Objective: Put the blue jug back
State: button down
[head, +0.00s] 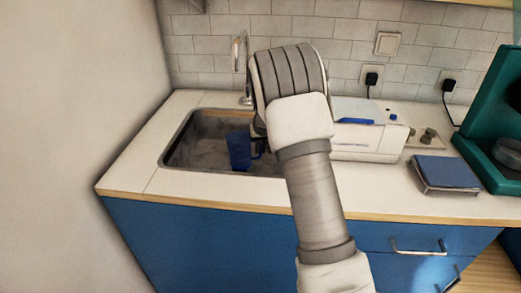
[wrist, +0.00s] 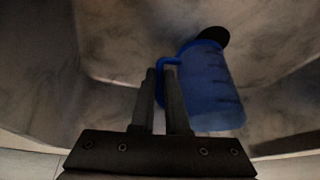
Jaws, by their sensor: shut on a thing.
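The blue jug (head: 239,150) is in the sink basin at the left of the counter in the head view. In the wrist view the jug (wrist: 210,88) is translucent blue with dark marks on its side, and its handle points toward my gripper (wrist: 164,72). The two fingers are close together at the handle and shut on it. In the head view my arm hides most of the gripper and the right part of the sink.
The sink (head: 190,150) has raised walls around the jug, with a tap (head: 241,65) behind it. A white machine (head: 368,140) stands right of the sink. Further right are a small blue-topped scale (head: 447,172) and a green machine (head: 490,110). Counter left of the sink is clear.

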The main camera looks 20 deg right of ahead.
jog(key=shift+f, duration=0.15)
jog(key=c, duration=0.9)
grip_release()
